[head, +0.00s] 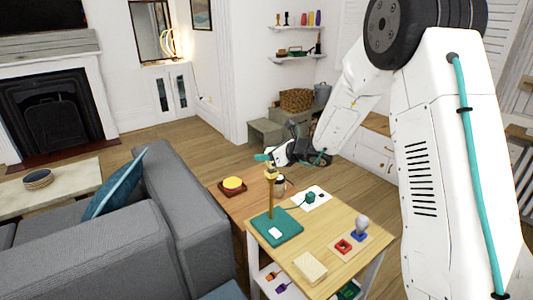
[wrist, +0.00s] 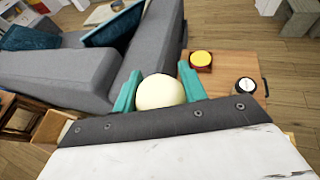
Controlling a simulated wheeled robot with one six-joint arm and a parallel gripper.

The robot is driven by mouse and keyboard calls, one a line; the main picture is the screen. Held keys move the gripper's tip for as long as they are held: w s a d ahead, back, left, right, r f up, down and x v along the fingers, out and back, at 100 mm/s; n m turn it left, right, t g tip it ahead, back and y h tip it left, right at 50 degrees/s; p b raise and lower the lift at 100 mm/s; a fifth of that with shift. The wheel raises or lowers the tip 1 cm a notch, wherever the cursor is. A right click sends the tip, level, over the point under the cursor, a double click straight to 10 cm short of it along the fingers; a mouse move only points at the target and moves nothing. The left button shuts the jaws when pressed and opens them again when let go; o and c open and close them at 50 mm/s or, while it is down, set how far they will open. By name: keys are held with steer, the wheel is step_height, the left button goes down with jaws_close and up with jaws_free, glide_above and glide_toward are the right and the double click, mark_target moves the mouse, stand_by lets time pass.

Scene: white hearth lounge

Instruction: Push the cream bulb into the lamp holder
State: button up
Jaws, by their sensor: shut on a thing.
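The cream bulb (wrist: 160,92) sits between the two teal fingers of my gripper (wrist: 157,88) in the wrist view, and they are shut on it. In the head view my gripper (head: 264,157) is above the lamp stand. The lamp holder (head: 271,175) is brass-coloured, on top of an upright pole that rises from a teal base (head: 284,221). My gripper is right at the top of the pole. The bulb is too small in the head view to tell whether it touches the holder. The holder is hidden in the wrist view.
A board (head: 345,249) with a red square piece and a pale bulb on a blue base (head: 361,228) is on the table's right. A wooden block (head: 310,267) lies at the front. A yellow round thing (head: 233,183) and a jar (head: 280,184) stand behind. A grey sofa (head: 185,195) is left.

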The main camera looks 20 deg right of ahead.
steer(key=shift+f, duration=0.45)
steer(key=o, duration=1)
steer(key=shift+o, duration=0.2)
steer(key=v, duration=0.7)
stand_by(0.3)
stand_by(0.4)
